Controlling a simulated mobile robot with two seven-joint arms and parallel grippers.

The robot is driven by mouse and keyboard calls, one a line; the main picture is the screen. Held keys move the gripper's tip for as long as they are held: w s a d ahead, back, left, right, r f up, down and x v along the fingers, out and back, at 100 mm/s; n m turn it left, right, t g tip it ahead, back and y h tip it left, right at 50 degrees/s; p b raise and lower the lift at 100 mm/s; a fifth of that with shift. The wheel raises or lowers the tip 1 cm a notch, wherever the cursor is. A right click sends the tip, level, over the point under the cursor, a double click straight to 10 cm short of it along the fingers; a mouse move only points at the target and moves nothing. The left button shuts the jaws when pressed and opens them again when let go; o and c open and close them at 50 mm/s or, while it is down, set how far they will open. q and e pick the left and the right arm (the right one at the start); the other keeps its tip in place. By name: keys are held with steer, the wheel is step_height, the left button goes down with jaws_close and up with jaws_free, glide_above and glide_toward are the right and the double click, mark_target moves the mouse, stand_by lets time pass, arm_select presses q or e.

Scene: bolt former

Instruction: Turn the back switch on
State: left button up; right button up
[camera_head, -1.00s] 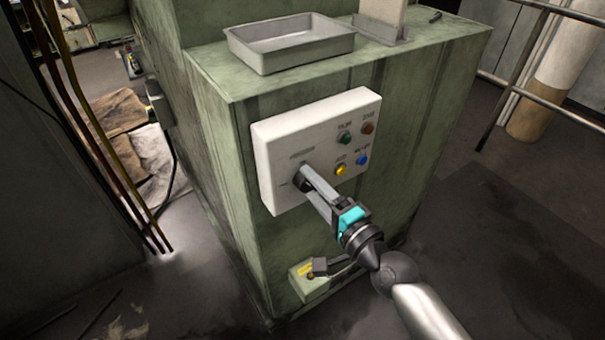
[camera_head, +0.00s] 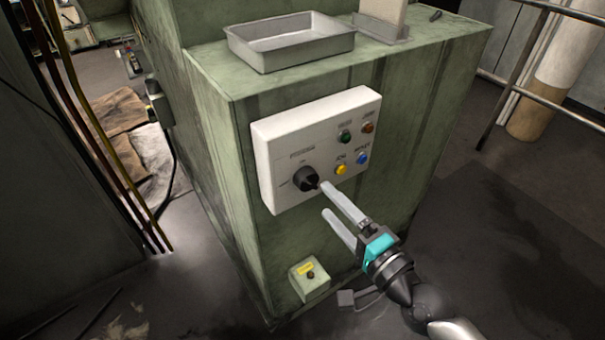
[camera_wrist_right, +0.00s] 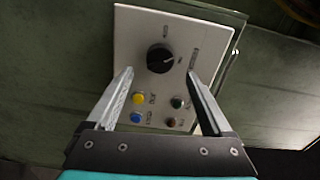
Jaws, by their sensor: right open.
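A black rotary switch (camera_head: 306,178) sits on the left part of a white control panel (camera_head: 278,130) on the front of a green machine. In the right wrist view the black knob (camera_wrist_right: 160,58) shows beyond the fingertips, roughly centred between them, with a pale mark on its face. My right gripper (camera_head: 324,198) is open and empty, its fingers just in front of the panel at the lower right of the knob. In the wrist view its fingers (camera_wrist_right: 160,74) stand wide apart, clear of the knob. My left gripper is not in view.
Green, orange, yellow and blue buttons (camera_head: 341,170) sit right of the knob. A small green box with a yellow label (camera_head: 308,279) is below the panel. A metal tray (camera_head: 290,48) is on the machine top. A railing (camera_head: 510,85) stands at right.

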steer(key=shift+v, duration=0.8)
